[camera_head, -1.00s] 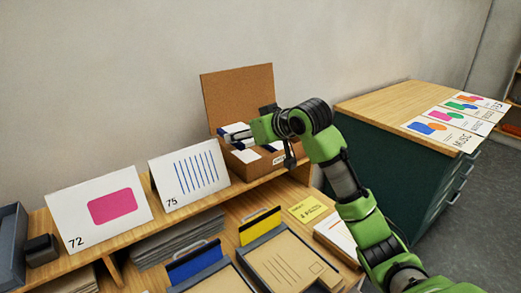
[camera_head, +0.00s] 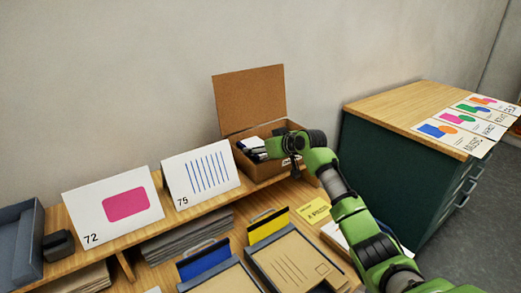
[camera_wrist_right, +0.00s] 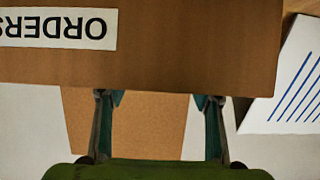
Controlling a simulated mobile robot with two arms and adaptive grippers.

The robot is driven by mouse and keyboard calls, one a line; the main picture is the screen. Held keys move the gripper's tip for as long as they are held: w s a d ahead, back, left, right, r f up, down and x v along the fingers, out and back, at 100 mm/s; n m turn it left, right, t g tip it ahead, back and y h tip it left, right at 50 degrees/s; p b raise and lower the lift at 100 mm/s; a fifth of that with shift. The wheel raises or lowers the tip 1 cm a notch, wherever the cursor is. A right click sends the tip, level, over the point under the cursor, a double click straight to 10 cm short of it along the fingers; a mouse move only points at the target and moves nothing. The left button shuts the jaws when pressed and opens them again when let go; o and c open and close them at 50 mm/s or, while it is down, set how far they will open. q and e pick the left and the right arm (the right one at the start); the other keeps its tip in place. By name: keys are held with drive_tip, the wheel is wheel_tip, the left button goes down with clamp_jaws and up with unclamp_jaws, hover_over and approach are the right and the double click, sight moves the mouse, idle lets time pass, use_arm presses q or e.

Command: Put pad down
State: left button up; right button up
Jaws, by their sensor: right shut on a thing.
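The open cardboard box (camera_head: 264,170) stands at the right end of the raised shelf, its lid (camera_head: 250,100) upright behind it. My right gripper (camera_head: 270,147) is low at the box's opening. White and dark pad shapes (camera_head: 251,144) show at the box's left side beside the gripper. The pad in my grip cannot be told apart from the others. In the right wrist view, the fingers (camera_wrist_right: 160,97) pass behind the box's front wall (camera_wrist_right: 190,60), labelled ORDERS, so their tips and the held pad are hidden. My left gripper is not in view.
Cards 72 (camera_head: 112,208) and 75 (camera_head: 200,172) stand left of the box. Below are trays with blue (camera_head: 205,262) and yellow (camera_head: 267,226) tabs and a yellow note (camera_head: 315,210). A green cabinet (camera_head: 395,170) with printed cards stands at the right.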

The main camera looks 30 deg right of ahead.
drive_tip(key=shift+f, duration=0.65)
drive_tip(key=shift+f, duration=0.1)
drive_tip(key=shift+f, duration=0.55)
drive_tip(key=o, duration=1)
drive_tip(key=shift+r, duration=0.65)
drive_tip(key=b+v, duration=0.1)
drive_tip(key=v, duration=1.1)
drive_tip(key=shift+f, duration=0.1)
drive_tip(key=shift+s+d, duration=0.1)
